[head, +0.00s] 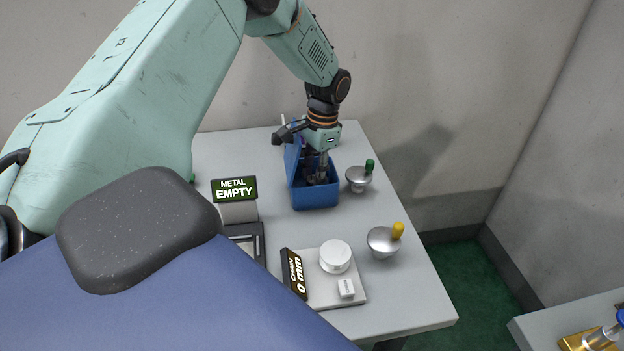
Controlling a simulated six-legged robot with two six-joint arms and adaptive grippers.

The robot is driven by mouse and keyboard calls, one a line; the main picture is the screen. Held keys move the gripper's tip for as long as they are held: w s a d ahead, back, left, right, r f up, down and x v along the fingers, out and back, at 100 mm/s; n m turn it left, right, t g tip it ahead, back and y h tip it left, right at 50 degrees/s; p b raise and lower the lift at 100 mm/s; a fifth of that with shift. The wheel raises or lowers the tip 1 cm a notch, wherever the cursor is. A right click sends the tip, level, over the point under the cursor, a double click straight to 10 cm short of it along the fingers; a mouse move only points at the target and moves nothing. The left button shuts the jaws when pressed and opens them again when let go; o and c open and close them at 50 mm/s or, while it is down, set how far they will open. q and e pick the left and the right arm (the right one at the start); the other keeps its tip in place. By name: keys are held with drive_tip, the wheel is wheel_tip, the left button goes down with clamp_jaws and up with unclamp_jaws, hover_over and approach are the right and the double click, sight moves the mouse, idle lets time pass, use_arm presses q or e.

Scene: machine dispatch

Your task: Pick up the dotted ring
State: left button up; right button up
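My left gripper (317,177) points straight down into a small blue box (316,197) on the grey table. Its fingers are dark and partly hidden by the box walls, so I cannot see whether they are apart or closed on something. The blue box has its lid raised at the back left. I cannot make out a dotted ring in the head view; the inside of the box is mostly hidden by the gripper. My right gripper is not in view.
Another table (550,325) is at lower right.

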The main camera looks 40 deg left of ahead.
use_arm(q)
drive_tip(key=shift+w+a+f, duration=0.1)
drive_tip(key=shift+w+f, duration=0.1)
drive_tip(key=shift+w, duration=0.05)
drive_tip(key=shift+c, duration=1.4)
drive_tip(key=shift+s+r, duration=0.25)
drive_tip(key=c, duration=0.4)
